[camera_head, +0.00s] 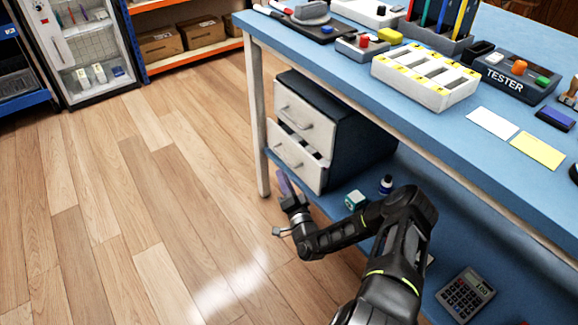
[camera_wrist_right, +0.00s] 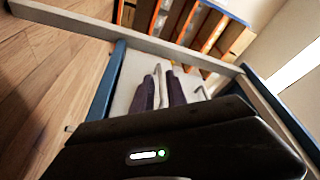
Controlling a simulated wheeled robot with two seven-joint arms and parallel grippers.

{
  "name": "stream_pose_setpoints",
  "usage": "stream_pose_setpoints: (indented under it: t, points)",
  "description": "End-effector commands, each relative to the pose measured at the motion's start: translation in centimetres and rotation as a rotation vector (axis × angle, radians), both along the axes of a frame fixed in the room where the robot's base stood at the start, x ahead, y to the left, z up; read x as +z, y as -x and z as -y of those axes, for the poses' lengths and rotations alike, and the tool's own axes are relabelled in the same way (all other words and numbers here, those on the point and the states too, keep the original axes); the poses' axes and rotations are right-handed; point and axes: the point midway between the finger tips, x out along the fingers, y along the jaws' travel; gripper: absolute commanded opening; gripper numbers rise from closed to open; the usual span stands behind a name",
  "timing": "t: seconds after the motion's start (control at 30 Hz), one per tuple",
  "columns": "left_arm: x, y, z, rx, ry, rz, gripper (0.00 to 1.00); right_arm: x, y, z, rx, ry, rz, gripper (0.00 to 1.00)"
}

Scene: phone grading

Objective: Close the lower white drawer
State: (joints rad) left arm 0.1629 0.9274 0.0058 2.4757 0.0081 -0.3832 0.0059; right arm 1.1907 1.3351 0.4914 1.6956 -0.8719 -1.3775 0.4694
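The lower white drawer (camera_head: 306,168) of the dark cabinet stands partly out, with a gap along its top edge. Its grey handle (camera_head: 287,158) is on the front. My right gripper (camera_head: 282,178) is low in front of the drawer, its purple fingers close to the front just below the handle. In the right wrist view the two dark purple fingers (camera_wrist_right: 159,90) lie close together before a white front, with a pale strip between them. I cannot tell whether they touch the drawer or hold anything. My left gripper is not in view.
The upper drawer (camera_head: 305,112) looks shut. The blue table (camera_head: 440,125) overhangs the cabinet, its pale leg (camera_head: 257,130) at the left. A teal box (camera_head: 355,200), a small bottle (camera_head: 386,184) and a calculator (camera_head: 465,294) are on the lower shelf. The wooden floor at left is clear.

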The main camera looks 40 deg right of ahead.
Motion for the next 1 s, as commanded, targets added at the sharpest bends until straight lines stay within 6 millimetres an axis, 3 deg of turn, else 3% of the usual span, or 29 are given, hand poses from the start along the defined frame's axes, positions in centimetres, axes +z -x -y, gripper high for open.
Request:
stream_pose_setpoints:
  t: [0.13, 0.53, 1.0]
  points:
    - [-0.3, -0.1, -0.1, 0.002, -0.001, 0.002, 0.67, 0.5, 0.8, 2.0, -0.037, 0.007, 0.050, 0.18]
    - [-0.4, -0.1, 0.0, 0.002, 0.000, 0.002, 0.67, 0.5, 0.4, 2.0, -0.035, 0.010, 0.049, 0.18]
    - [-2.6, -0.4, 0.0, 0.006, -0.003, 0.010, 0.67, 1.7, -5.3, 4.1, -0.035, 0.012, 0.051, 0.18]
